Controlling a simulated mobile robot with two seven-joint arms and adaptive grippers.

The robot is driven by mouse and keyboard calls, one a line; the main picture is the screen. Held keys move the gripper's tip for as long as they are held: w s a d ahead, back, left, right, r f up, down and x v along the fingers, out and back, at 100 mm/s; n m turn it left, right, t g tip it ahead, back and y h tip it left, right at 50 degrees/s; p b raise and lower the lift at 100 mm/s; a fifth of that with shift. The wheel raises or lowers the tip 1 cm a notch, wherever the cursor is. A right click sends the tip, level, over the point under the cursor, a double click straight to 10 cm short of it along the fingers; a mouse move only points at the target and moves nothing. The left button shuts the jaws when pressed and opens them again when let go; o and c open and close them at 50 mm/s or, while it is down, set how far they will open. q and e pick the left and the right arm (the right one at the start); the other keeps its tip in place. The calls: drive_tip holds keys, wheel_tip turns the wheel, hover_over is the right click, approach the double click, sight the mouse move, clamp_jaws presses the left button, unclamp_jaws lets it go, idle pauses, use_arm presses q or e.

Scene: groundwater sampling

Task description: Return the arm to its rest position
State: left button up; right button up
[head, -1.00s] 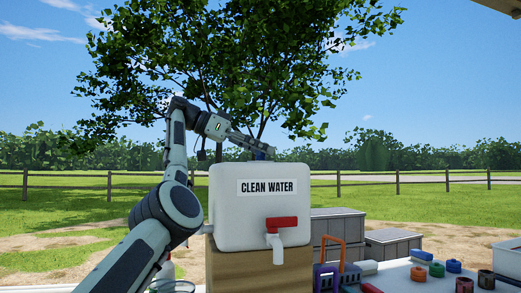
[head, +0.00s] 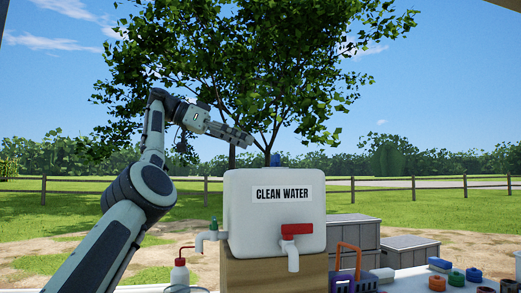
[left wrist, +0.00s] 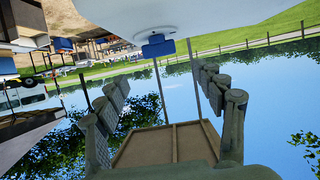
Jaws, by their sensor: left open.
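My left arm rises at the left of the head view. Its gripper (head: 243,137) is up in the air, above and a little left of the blue cap (head: 275,159) of the white CLEAN WATER container (head: 270,228). In the left wrist view my left gripper (left wrist: 162,78) has its two fingers spread apart with nothing between them. That view is upside down, with the container's white body (left wrist: 190,14) and blue cap (left wrist: 158,46) at the top, apart from the fingers. My right gripper is not in view.
The container has a red-handled tap (head: 295,231) and stands on a wooden block (head: 262,274). A red-topped wash bottle (head: 180,274) is at its left. An orange-handled carrier (head: 348,268) and several coloured rings (head: 456,279) are at its right.

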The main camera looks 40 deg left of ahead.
sight(276, 156)
use_arm(q)
drive_tip(key=shift+v, duration=1.15)
drive_tip(key=x, duration=1.2)
drive_tip(key=shift+d+f, duration=0.1)
drive_tip(key=shift+d, duration=0.1)
drive_tip(key=shift+a, duration=0.1)
drive_tip(key=shift+s+a, duration=0.1)
drive_tip(key=shift+s, duration=0.05)
